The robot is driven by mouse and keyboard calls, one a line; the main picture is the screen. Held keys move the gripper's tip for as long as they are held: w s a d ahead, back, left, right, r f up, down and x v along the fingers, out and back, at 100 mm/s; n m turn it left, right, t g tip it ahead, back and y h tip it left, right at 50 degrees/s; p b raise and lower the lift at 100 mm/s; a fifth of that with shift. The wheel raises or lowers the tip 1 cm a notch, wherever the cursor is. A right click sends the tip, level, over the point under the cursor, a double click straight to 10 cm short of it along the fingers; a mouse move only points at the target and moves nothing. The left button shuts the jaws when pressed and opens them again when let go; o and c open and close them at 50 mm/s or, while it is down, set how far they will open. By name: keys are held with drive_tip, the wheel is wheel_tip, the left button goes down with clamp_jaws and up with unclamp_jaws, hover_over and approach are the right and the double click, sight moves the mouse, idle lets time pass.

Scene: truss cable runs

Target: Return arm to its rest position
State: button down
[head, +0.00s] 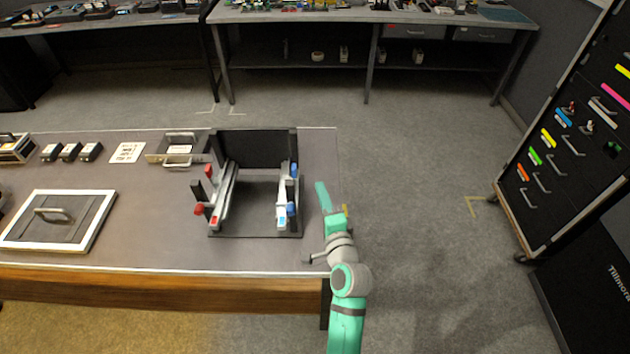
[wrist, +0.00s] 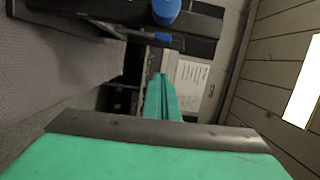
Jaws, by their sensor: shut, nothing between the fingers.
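My arm, green and grey, rises from the bottom of the head view at the right end of the workbench (head: 130,255). My gripper (head: 321,188) is at its tip, above the bench's right edge and just right of the black fixture (head: 255,236). In the wrist view the two green fingers of my gripper (wrist: 162,82) lie together, shut and empty. A blue knob (wrist: 166,10) and a dark part of a fixture show at the top of the wrist view, apart from the fingers.
The fixture carries rails with red and blue knobs. A framed panel with a handle (head: 55,218) and a small tray (head: 178,158) lie to its left. A dark drawer cabinet (head: 560,140) stands at right. The floor (head: 420,190) between bench and cabinet is clear.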

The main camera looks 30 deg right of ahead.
drive_tip(key=shift+v, duration=1.9)
drive_tip(key=s+a+f+n+g, duration=0.1)
drive_tip(key=s+a+f+n, duration=0.35)
drive_tip(key=s+a, duration=0.3)
drive_tip(key=s+a+f+n+g, duration=0.1)
drive_tip(key=s+a+f+n, duration=0.4)
drive_tip(key=a, duration=0.4)
drive_tip(key=s+a+r+n+y, duration=0.1)
drive_tip(key=s+a+n+y, duration=0.1)
drive_tip(key=s+a+n, duration=0.3)
drive_tip(key=s+a+r+n+y, duration=0.1)
drive_tip(key=s+a+n+y, duration=0.2)
drive_tip(key=s, duration=1.1)
drive_tip(key=a+n, duration=0.3)
drive_tip(key=a, duration=0.1)
drive_tip(key=shift+r, duration=0.2)
drive_tip(key=shift+a, duration=0.15)
